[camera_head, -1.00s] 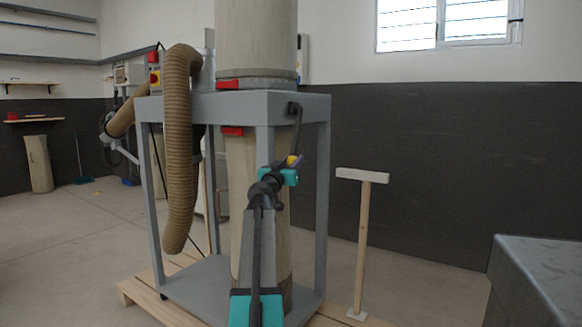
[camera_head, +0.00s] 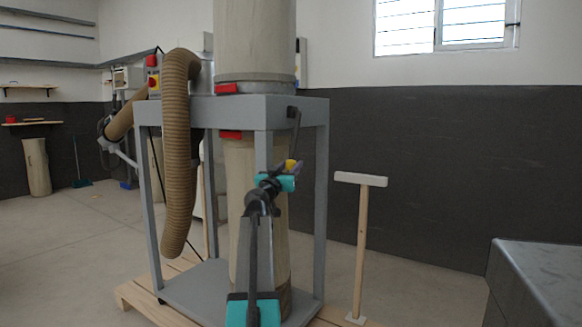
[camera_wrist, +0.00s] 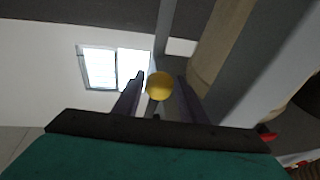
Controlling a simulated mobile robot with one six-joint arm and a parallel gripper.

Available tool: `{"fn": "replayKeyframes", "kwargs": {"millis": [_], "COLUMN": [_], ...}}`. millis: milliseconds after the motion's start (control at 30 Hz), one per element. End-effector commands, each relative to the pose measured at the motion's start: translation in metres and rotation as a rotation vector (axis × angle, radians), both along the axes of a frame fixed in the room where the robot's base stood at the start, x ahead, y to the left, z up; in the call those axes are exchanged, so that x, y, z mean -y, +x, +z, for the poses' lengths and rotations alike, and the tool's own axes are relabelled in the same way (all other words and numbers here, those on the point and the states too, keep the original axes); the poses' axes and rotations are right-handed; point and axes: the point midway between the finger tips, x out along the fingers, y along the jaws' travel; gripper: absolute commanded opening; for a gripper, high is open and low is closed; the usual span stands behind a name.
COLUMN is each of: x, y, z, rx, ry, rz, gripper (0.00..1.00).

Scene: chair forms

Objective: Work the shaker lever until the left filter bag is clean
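The shaker lever (camera_head: 295,132) is a dark bar hanging from the right side of the grey frame's top box. Its yellow knob (camera_head: 290,165) is at the low end. In the wrist view the knob (camera_wrist: 159,86) sits between the two dark purple fingers of my gripper (camera_wrist: 160,80), with what look like narrow gaps on both sides. My gripper (camera_head: 294,168) is around the knob and looks open. The upper filter bag (camera_head: 255,40) is a beige cylinder above the box. A lower beige cylinder (camera_head: 240,200) stands below it, partly hidden by my arm. I cannot tell how clean the bag is.
The frame (camera_head: 320,210) stands on a wooden pallet (camera_head: 135,296). A ribbed brown hose (camera_head: 178,150) hangs at its left. A wooden T-shaped stand (camera_head: 362,240) is to the right. A grey bench (camera_head: 545,270) fills the lower right corner. Floor shows between stand and bench.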

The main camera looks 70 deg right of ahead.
Motion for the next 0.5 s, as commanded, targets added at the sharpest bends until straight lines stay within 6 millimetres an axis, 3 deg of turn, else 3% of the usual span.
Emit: {"fn": "replayKeyframes", "kwargs": {"millis": [500], "x": [-0.051], "y": [0.003], "z": [-0.011], "rx": [0.0], "ry": [-0.001], "rz": [0.001], "gripper": [0.38]}}
